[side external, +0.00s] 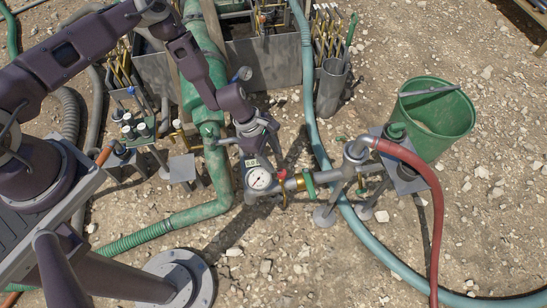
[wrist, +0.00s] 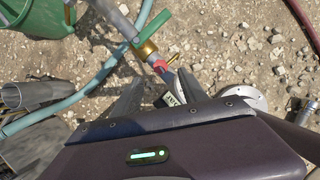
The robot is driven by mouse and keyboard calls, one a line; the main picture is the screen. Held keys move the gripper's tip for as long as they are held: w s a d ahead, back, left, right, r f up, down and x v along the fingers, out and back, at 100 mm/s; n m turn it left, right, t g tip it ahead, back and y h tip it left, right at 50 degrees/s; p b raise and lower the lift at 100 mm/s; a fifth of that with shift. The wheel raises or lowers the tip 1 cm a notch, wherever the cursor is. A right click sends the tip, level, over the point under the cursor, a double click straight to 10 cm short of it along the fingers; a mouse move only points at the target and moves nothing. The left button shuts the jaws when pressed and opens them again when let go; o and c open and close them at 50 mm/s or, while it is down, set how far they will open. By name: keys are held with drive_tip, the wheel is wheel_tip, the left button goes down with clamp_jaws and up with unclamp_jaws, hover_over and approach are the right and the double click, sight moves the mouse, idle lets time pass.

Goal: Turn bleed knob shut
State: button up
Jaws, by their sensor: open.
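My gripper (side external: 264,153) is open and reaches down over the pipe run, just behind the round white pressure gauge (side external: 259,179). In the wrist view my gripper (wrist: 160,78) has its two fingers apart. A small red part (wrist: 162,64) beside a brass fitting (wrist: 147,50) shows near the gap between the fingertips. A small white lettered tag (wrist: 172,99) lies between the fingers; the tag also shows above the gauge in the side view (side external: 251,163). I cannot tell if anything touches.
A green valve handle (side external: 310,185) sits right of the brass fitting. A red hose (side external: 425,180) arches from the pipe's right end. A green bucket (side external: 440,115) stands at the right. A blue-green hose (side external: 312,110) crosses the gravel. A thick green pipe (side external: 218,175) runs on the left.

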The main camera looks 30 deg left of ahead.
sight(282, 173)
drive_tip(key=d+r+m+g+y, duration=0.1)
drive_tip(key=d+r+m+y, duration=0.15)
drive_tip(key=m, duration=0.85)
drive_tip(key=d+r+m+y, duration=0.1)
drive_tip(key=r+m+y, duration=0.15)
drive_tip(key=m, duration=0.95)
drive_tip(key=shift+m+h, duration=0.4)
drive_tip(key=f, duration=1.1)
drive_tip(key=shift+w+a+f, duration=0.15)
drive_tip(key=shift+w+f, duration=0.15)
drive_tip(key=shift+w, duration=0.05)
clamp_jaws()
